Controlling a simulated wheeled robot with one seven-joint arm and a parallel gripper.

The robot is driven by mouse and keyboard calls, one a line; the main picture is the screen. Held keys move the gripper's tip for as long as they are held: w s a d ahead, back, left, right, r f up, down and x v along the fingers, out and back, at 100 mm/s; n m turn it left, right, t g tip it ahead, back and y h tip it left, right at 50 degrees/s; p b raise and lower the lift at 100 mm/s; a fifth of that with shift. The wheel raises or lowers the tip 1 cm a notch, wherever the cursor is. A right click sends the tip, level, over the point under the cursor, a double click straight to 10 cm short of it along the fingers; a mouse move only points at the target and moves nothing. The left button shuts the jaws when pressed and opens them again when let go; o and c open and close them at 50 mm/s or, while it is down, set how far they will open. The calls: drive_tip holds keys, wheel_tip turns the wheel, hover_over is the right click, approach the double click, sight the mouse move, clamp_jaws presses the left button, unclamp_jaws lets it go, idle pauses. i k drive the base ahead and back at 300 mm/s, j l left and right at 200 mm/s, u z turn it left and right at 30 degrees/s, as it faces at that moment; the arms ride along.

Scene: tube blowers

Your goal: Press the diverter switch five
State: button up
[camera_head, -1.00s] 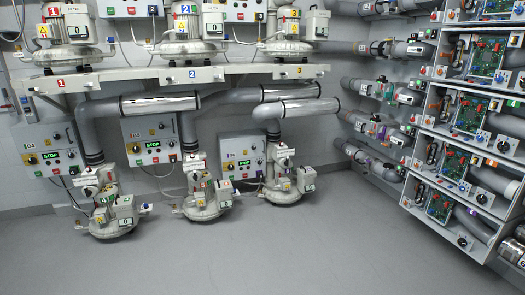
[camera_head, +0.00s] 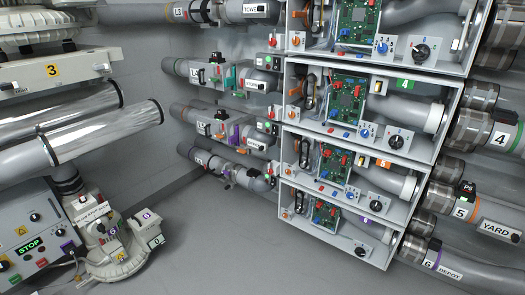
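My gripper is not in the head view. A white rack holds several stacked compartments, each with a green circuit board, small red and blue parts, knobs and a grey pipe. An orange tag (camera_head: 383,162), which seems to read 5, sits in the third visible compartment down. That compartment holds a green board (camera_head: 333,160) and a black round knob (camera_head: 375,206). At right, a pipe marked 5 (camera_head: 461,212) carries a small black box (camera_head: 467,189) and leads to a pipe labelled YARD (camera_head: 496,230). I cannot tell which small part is the diverter switch.
At left are a blower marked 6 (camera_head: 118,240), a control box with a green STOP display (camera_head: 30,247), and large silver pipes (camera_head: 105,130). Labelled wall pipes (camera_head: 215,129) run left of the rack. Grey floor (camera_head: 215,245) is clear between blower and rack.

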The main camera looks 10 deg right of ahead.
sight(275, 130)
drive_tip(key=i+z, duration=0.1)
drive_tip(key=i, duration=0.75)
drive_tip(key=i+j+z, duration=0.1)
drive_tip(key=i+j, duration=0.4)
drive_tip(key=i+j+z, duration=0.1)
drive_tip(key=i+j, duration=0.35)
drive_tip(key=i+j+z, duration=0.1)
drive_tip(key=i+j, duration=0.35)
drive_tip(key=j, duration=0.15)
drive_tip(key=i+j+z, duration=0.1)
drive_tip(key=i+j, duration=0.35)
drive_tip(key=j, duration=0.15)
